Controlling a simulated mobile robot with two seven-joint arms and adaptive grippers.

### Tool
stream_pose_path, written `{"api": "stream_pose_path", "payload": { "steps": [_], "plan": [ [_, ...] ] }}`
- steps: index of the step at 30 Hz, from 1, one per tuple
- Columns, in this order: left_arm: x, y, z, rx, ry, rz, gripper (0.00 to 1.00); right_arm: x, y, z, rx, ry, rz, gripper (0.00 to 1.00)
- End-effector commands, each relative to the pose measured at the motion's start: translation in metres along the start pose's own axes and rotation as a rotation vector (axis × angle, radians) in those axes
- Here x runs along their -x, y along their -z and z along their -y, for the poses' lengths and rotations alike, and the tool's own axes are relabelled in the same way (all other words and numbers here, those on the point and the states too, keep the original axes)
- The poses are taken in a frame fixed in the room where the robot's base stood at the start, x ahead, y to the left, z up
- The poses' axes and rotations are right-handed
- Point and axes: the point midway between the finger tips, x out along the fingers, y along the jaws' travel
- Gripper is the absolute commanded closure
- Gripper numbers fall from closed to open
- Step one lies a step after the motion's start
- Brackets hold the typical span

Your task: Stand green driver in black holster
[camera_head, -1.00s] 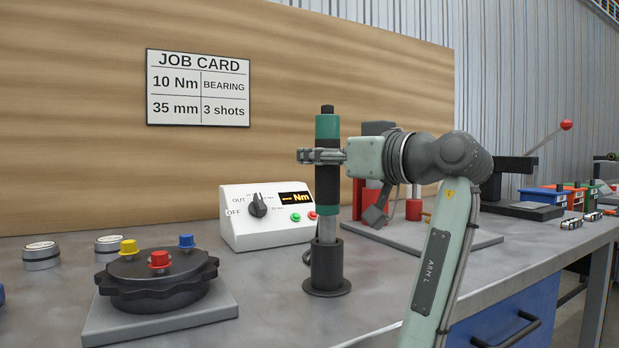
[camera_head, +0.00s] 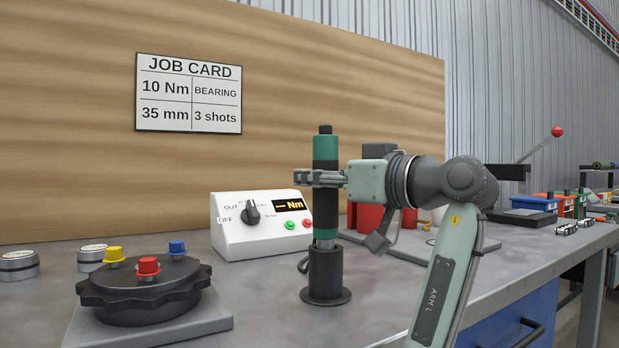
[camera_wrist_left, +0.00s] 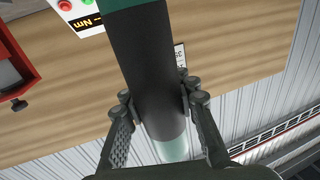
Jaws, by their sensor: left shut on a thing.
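The green driver (camera_head: 326,153), green and black with a dark top, stands upright in the head view. My left gripper (camera_head: 320,178) is shut on its black middle section. The driver's lower end is inside the mouth of the black holster (camera_head: 326,275), a round tube on a flanged base. Only a short bit of the shaft shows above the holster rim. The left wrist view shows the fingers (camera_wrist_left: 155,105) on both sides of the driver (camera_wrist_left: 145,60). My right gripper is not in view.
A white controller box (camera_head: 240,238) with a dial and Nm display stands left of the holster. A dark round fixture (camera_head: 145,290) with coloured caps is at front left. A red and grey press (camera_head: 375,190) stands behind my arm.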

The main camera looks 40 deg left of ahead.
Motion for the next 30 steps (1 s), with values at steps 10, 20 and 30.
{"api": "stream_pose_path", "payload": {
  "steps": [10, 20, 30],
  "plan": [
    [0.0, -0.001, 0.0, 0.0, 0.0, 0.0, 0.55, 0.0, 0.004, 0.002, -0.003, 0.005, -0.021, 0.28],
    [0.0, -0.001, 0.0, 0.0, 0.0, 0.0, 0.5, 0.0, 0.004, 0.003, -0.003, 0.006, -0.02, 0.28],
    [0.044, 0.0, -0.001, -0.001, -0.005, 0.001, 0.5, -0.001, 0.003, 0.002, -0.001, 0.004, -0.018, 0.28]
  ]
}}
